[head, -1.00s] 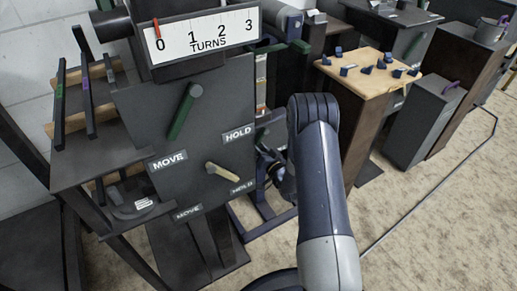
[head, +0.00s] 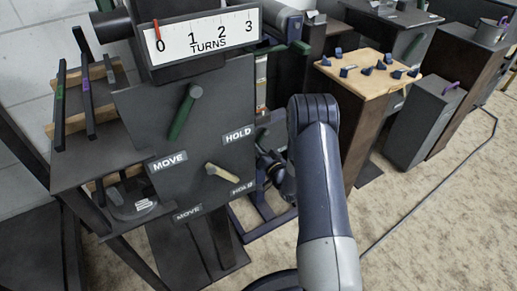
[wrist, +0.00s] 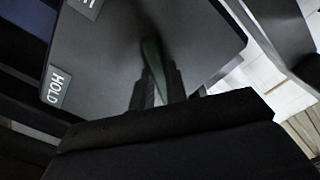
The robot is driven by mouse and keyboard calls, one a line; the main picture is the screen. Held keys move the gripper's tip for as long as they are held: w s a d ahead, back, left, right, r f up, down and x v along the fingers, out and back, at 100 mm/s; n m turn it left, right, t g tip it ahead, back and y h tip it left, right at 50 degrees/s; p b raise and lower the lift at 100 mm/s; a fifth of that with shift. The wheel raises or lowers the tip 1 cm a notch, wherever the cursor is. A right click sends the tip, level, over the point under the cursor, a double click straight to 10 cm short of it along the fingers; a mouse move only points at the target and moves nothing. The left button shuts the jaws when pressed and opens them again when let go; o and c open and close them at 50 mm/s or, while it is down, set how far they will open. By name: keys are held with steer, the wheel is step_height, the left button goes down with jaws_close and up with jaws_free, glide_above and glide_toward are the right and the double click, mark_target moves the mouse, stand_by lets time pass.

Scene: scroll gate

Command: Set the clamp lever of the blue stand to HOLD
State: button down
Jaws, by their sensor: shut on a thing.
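In the wrist view a dark green lever (wrist: 153,62) lies between the fingertips of my gripper (wrist: 160,88), which is shut on it. The lever stands in front of a dark grey panel (wrist: 195,35). A HOLD label (wrist: 58,88) is at the panel's left edge; a second label (wrist: 88,4) is cut off at the top. In the head view my gripper (head: 266,163) is a dark shape behind the near panel's right edge, partly hidden by my arm. The blue stand's base (head: 262,228) shows below it; most of that stand is hidden.
A nearer grey panel (head: 220,120) carries a green lever (head: 184,112), a beige lever (head: 222,171), MOVE and HOLD labels, and a TURNS scale (head: 205,38) with its red pointer at 0. A wooden-topped table (head: 350,85) with blue pieces stands right. Carpet is clear at lower right.

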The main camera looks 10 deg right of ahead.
mark_target(271, 135)
steer(key=shift+f, duration=0.1)
steer(key=d+n+b, duration=0.1)
steer(key=n+b, duration=0.2)
steer(key=w+d+n+b, duration=0.1)
steer(key=d+n+b, duration=0.1)
steer(key=n+b, duration=0.1)
steer(key=d+n+b, duration=0.2)
steer(key=n+b, duration=0.1)
steer(key=n, duration=0.1)
steer(key=shift+w+d+f, duration=0.2)
steer(key=shift+w+f, duration=0.15)
steer(key=shift+f, duration=0.05)
steer(key=shift+w+d+r+n, duration=0.25)
steer(key=shift+d+n, duration=0.2)
steer(key=shift+n, duration=0.55)
steer(key=shift+w+d+r+n, duration=0.1)
steer(key=shift+d+r+n, duration=0.25)
steer(key=shift+n, duration=0.65)
steer(key=shift+d, duration=0.1)
steer(key=c, duration=1.4)
jaws_free()
steer(key=shift+f, duration=0.1)
